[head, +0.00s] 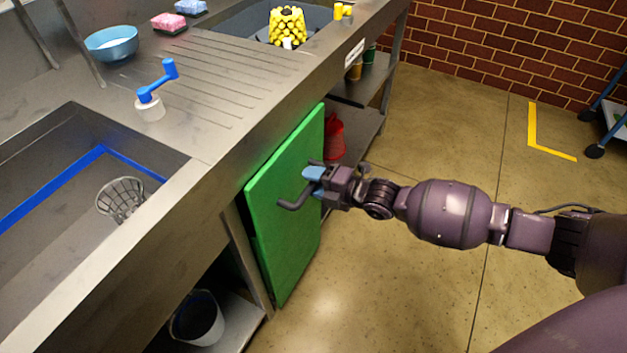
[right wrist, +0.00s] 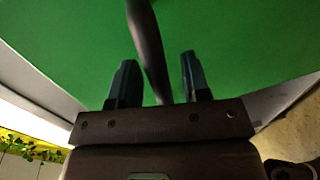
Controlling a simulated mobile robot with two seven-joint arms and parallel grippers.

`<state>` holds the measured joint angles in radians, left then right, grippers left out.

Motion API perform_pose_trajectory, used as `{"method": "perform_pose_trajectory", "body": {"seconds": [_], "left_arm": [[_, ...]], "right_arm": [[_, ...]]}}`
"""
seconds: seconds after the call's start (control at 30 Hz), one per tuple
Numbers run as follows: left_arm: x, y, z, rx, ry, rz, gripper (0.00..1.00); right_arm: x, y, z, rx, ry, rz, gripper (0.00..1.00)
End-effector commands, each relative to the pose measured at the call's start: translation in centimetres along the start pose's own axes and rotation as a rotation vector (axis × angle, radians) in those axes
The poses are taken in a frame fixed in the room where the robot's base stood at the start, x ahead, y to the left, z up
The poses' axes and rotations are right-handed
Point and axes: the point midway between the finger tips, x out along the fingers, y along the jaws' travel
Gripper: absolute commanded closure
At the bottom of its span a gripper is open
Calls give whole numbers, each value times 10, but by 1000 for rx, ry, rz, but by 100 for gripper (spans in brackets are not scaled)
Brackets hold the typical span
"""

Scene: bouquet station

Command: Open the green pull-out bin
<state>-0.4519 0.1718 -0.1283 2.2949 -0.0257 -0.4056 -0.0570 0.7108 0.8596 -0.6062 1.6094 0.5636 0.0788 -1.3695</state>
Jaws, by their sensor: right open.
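The green pull-out bin front (head: 284,215) stands under the steel counter in the head view, its panel standing a little proud of the counter frame. A dark bar handle (head: 291,204) sticks out from its upper part. My right gripper (head: 314,180) is at the handle. In the right wrist view the handle (right wrist: 147,45) runs between the two blue-tipped fingers of the right gripper (right wrist: 157,78), which are open with gaps beside the bar. The green panel (right wrist: 230,40) fills the view behind. My left gripper is not in view.
A sink (head: 65,190) with a strainer basket (head: 122,198) is at the left. A red item (head: 334,138) sits on the shelf behind. The floor (head: 400,290) before the panel is clear.

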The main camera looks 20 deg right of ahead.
Motion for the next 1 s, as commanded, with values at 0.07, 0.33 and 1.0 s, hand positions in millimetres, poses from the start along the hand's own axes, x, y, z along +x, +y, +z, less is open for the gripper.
{"method": "perform_pose_trajectory", "body": {"seconds": [0.07,0.33,1.0], "left_arm": [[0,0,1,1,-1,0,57],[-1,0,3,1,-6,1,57],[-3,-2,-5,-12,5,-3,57]], "right_arm": [[1,0,0,0,0,0,57],[0,1,0,0,0,1,74],[-22,0,1,-4,-1,1,100]]}}
